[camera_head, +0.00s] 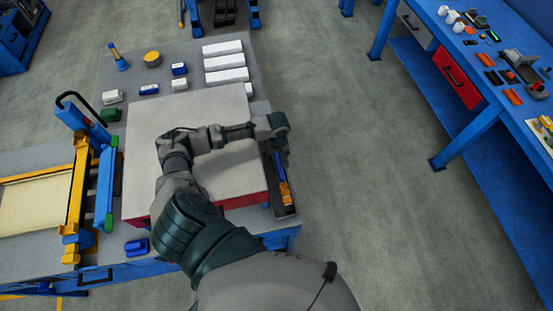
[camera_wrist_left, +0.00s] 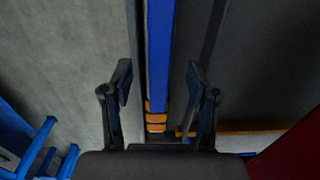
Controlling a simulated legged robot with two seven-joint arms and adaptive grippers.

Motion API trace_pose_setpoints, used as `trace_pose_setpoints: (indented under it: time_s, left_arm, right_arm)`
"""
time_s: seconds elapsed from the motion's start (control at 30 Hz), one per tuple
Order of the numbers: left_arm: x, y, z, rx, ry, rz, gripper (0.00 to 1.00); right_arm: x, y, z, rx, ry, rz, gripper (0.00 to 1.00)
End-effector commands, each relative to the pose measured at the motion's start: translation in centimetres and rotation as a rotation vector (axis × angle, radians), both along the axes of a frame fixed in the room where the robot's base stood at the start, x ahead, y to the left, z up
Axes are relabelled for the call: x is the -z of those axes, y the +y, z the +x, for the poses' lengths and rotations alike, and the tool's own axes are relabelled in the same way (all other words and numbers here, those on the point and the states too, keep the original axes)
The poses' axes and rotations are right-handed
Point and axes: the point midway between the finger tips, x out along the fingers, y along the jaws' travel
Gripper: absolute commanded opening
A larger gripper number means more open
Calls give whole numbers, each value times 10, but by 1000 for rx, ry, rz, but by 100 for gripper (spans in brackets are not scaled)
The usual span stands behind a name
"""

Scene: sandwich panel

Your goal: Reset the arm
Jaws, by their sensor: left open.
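My left arm reaches from the bottom of the head view over a pale sandwich panel (camera_head: 145,115) on a red base on the blue workbench. My left gripper (camera_head: 275,146) is at the panel's right edge, above a dark narrow tray (camera_head: 291,210). In the left wrist view its two fingers (camera_wrist_left: 158,85) are apart and nothing is held. A long tool with a blue body (camera_wrist_left: 160,45) and orange bands lies below, between the fingers in the picture. The tool (camera_head: 279,168) also shows in the tray. Its distance from the fingertips is unclear. My right gripper is not in view.
White blocks (camera_head: 224,62) and small parts stand at the bench's back. A blue and yellow frame (camera_head: 75,195) stands at the left. A blue clamp-like part (camera_head: 136,247) lies at the front edge. Bare floor (camera_head: 370,200) separates the bench from another blue table (camera_head: 485,105).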

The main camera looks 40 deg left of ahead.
Motion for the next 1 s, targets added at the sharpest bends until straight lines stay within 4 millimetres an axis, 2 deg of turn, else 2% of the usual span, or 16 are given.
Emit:
trace_pose_setpoints:
  time_s: [0.2, 0.4, 0.6, 1.0]
  left_arm:
    - [-51, -1, 2, 1, -4, 0, 59]
    - [-84, -2, 2, 0, -2, 2, 59]
    - [-96, -2, 2, 0, 0, 3, 59]
    - [-96, -3, 1, 0, 0, 4, 59]
  right_arm:
    - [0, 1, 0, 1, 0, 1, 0]
    - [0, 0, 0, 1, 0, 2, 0]
    - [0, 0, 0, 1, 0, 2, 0]
    - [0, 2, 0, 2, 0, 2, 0]
